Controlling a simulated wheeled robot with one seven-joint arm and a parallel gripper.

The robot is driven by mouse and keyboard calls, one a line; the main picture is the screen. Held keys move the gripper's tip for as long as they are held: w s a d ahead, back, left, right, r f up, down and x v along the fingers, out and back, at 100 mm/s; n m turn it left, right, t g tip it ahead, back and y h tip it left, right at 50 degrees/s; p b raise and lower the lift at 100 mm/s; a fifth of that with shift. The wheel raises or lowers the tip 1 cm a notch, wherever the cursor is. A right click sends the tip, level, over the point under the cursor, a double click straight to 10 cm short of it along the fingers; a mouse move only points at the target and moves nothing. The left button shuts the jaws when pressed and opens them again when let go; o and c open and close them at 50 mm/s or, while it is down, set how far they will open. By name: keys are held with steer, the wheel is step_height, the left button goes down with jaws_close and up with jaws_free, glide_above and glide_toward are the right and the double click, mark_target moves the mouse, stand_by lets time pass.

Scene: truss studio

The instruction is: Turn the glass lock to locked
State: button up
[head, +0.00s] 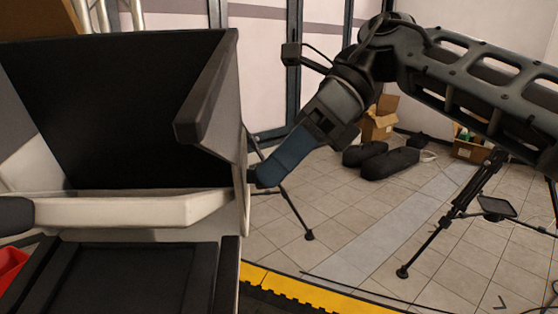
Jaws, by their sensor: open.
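My gripper (272,172) reaches down and left from my arm at the upper right. Its blue-grey fingers overlap one another from this side, so the gap between them hardly shows; they are open. Their tips are at the right side of a big pale cabinet-like unit (243,185) with a dark inner panel. The tips are partly hidden by the unit's edge or very near it; I cannot tell if they touch. I cannot make out the glass lock; nothing is seen held.
A black tray-like surface (125,280) and a red bin (10,265) are at the lower left. A yellow-black floor edge (300,290) crosses the front. Tripods (455,215), black bags (388,162) and cardboard boxes (378,125) stand on the tiled floor, with free room between.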

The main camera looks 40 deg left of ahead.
steer(key=b+v, duration=0.1)
steer(key=v, duration=0.6)
steer(key=shift+w+r+b, duration=0.25)
steer(key=shift+r+b, duration=0.05)
steer(key=shift+b, duration=0.1)
steer(key=shift+d, duration=0.15)
